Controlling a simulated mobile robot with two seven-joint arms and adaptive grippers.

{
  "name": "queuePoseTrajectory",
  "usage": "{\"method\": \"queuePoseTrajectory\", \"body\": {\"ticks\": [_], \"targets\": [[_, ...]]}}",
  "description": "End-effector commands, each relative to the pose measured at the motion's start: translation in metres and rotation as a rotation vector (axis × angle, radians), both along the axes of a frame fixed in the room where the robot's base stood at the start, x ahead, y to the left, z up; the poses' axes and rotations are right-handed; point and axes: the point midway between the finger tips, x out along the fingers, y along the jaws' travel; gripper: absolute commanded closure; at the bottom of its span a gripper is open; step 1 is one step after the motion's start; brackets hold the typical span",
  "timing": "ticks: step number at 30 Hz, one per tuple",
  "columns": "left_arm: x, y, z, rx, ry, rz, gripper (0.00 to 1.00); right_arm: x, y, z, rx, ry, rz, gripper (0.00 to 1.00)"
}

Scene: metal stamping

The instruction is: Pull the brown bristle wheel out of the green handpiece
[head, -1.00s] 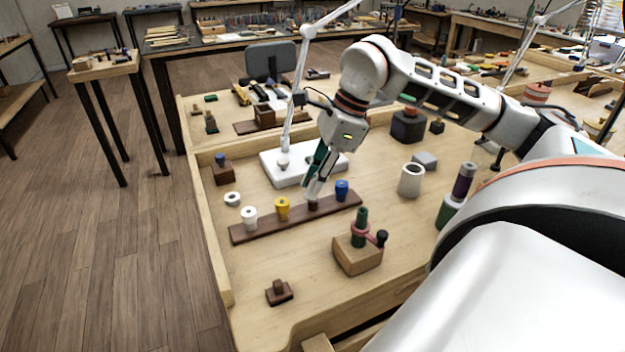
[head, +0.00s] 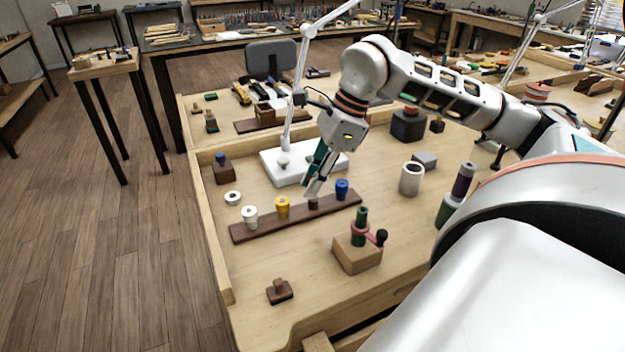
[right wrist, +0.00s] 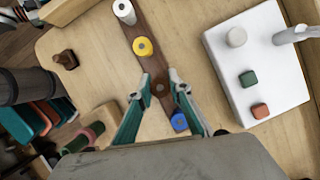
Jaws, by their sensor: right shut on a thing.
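The brown bristle wheel (head: 314,205) stands at the dark wooden rack (head: 240,234), between a yellow wheel (head: 282,208) and a blue one (head: 342,189). My right gripper (head: 313,194) reaches down over it and is shut on it. In the right wrist view the brown wheel (right wrist: 160,88) shows between the fingertips, over the rack strip. The green handpiece (head: 361,218) stands upright in a wooden block (head: 358,258), with a pink clamp and dark knob, to the front right of my right gripper and apart from it. No wheel shows on its top. My left gripper is out of view.
A white wheel (head: 250,217) stands at the rack's left end. The white lamp base (head: 275,173) is close behind my right gripper. A small brown block (head: 280,291) lies at the front left. A white cup (head: 411,179) stands to the right. The table's front middle is clear.

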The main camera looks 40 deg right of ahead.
Motion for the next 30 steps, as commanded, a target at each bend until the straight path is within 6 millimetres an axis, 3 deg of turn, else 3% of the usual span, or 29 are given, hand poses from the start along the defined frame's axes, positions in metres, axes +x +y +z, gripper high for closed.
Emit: {"method": "queuePoseTrajectory", "body": {"ticks": [30], "targets": [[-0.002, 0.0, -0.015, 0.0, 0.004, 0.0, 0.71, 0.0, 0.0, -0.021, 0.0, 0.001, 0.0, 0.92]]}}
